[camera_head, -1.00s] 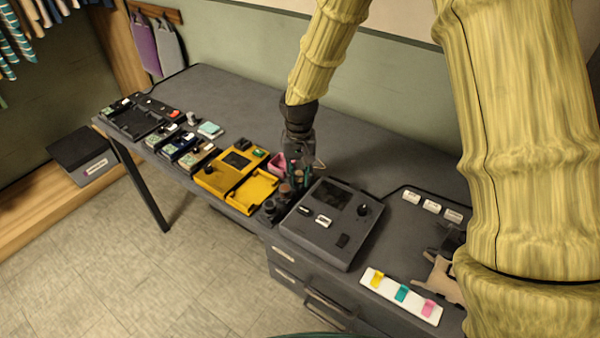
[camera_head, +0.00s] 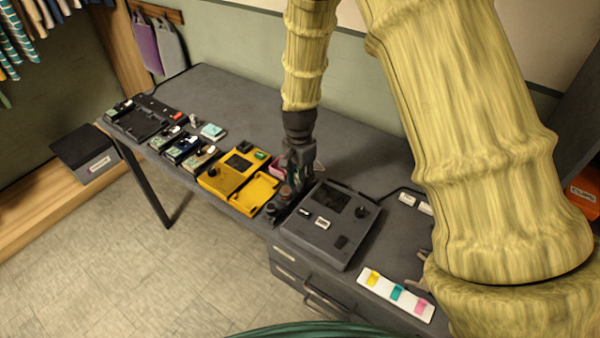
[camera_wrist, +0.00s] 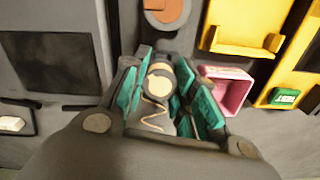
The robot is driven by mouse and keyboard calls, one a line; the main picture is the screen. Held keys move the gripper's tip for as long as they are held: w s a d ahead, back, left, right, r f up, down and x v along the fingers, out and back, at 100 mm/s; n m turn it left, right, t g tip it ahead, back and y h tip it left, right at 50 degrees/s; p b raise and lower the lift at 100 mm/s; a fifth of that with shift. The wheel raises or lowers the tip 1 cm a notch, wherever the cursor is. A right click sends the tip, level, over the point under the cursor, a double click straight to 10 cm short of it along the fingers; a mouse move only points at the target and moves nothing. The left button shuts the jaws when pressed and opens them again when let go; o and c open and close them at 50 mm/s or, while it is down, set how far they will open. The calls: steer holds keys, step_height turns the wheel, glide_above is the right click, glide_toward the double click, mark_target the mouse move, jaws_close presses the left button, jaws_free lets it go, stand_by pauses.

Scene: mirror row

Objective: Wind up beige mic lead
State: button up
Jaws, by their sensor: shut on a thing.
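My gripper (camera_head: 298,178) reaches down between the grey console and the yellow units, at the desk's front. In the wrist view its teal-padded fingers (camera_wrist: 168,84) are shut on a dark grey piece with a beige round face (camera_wrist: 160,85). A thin beige zigzag line, which may be the beige mic lead, shows below that face. The fingers hide the sides and base of this piece. I cannot tell whether it rests on the desk. A similar dark piece with a brown top (camera_wrist: 167,11) stands just ahead of the fingers in the wrist view, apart from them.
The grey console (camera_head: 330,222) stands close on the right. The yellow units (camera_head: 236,178) are close on the left. A pink open container (camera_wrist: 229,88) sits beside the fingers. A white strip with coloured clips (camera_head: 396,294) lies at front right. The desk's back is clear.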

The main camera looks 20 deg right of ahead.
steer(key=m+p, duration=0.2)
steer(key=m, duration=0.2)
steer(key=shift+r+m+p, duration=0.1)
steer(key=shift+m+p, duration=0.2)
steer(key=shift+m, duration=0.1)
steer(key=shift+m+p, duration=1)
steer(key=shift+m, duration=0.7)
steer(key=o, duration=1.2)
